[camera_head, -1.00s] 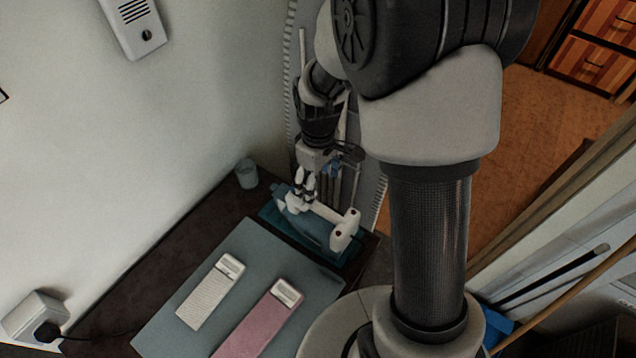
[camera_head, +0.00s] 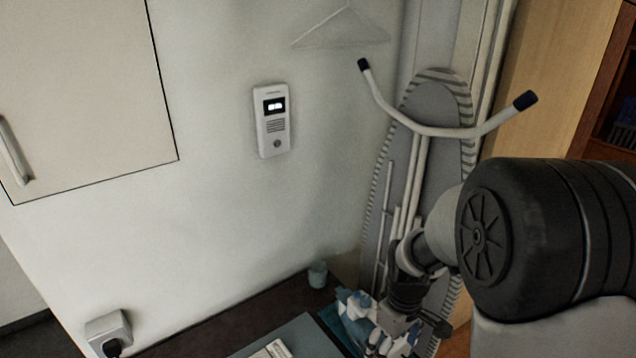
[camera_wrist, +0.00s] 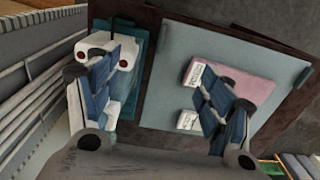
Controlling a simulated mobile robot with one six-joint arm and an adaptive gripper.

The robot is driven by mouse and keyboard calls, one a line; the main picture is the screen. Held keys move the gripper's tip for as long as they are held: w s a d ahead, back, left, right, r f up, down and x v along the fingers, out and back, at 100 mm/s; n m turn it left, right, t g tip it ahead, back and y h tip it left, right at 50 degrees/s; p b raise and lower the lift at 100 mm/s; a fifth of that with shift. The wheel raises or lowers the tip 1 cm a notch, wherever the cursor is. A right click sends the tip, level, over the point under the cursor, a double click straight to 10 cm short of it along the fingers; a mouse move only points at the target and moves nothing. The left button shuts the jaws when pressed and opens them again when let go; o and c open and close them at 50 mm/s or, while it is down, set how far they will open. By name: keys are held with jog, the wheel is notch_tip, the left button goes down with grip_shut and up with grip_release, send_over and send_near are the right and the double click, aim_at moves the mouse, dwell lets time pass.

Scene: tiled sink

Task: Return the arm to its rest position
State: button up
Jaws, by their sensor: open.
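My arm fills the lower right of the head view, and my gripper (camera_head: 395,338) hangs at the bottom, its tips cut off or blurred there. In the wrist view my gripper (camera_wrist: 160,58) has its two blue-grey fingers spread wide with nothing between them. A white and teal iron-like object (camera_wrist: 125,34) lies on a teal base beyond the left finger, partly hidden by it. The right finger overlaps the view of a pink item (camera_wrist: 250,88) and a white item (camera_wrist: 186,120) on a grey-blue mat (camera_wrist: 170,75).
An ironing board (camera_head: 432,100) leans against the wall behind my arm. A hanger (camera_head: 342,28), a white wall intercom (camera_head: 272,122) and a wall cabinet (camera_head: 80,90) are at the left. A small cup (camera_head: 317,274) stands at the dark worktop's (camera_head: 235,325) back edge. A plugged socket (camera_head: 108,330) is lower left.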

jog(key=s+r+m+t, duration=0.1)
jog(key=s+r+m, duration=0.15)
jog(key=r, duration=0.45)
jog(key=s+r+m+t, duration=0.1)
jog(key=s+r, duration=0.2)
jog(key=r, duration=0.3)
jog(key=s+r+m+t, duration=0.1)
jog(key=s+r+m, duration=0.1)
jog(key=s, duration=0.4)
jog(key=s+a+r+m+t, duration=0.1)
jog(key=s+r, duration=0.4)
jog(key=s, duration=0.2)
jog(key=shift+a+m+t, duration=0.3)
jog(key=shift+m, duration=0.05)
jog(key=shift+s, duration=0.1)
jog(key=shift+c, duration=0.4)
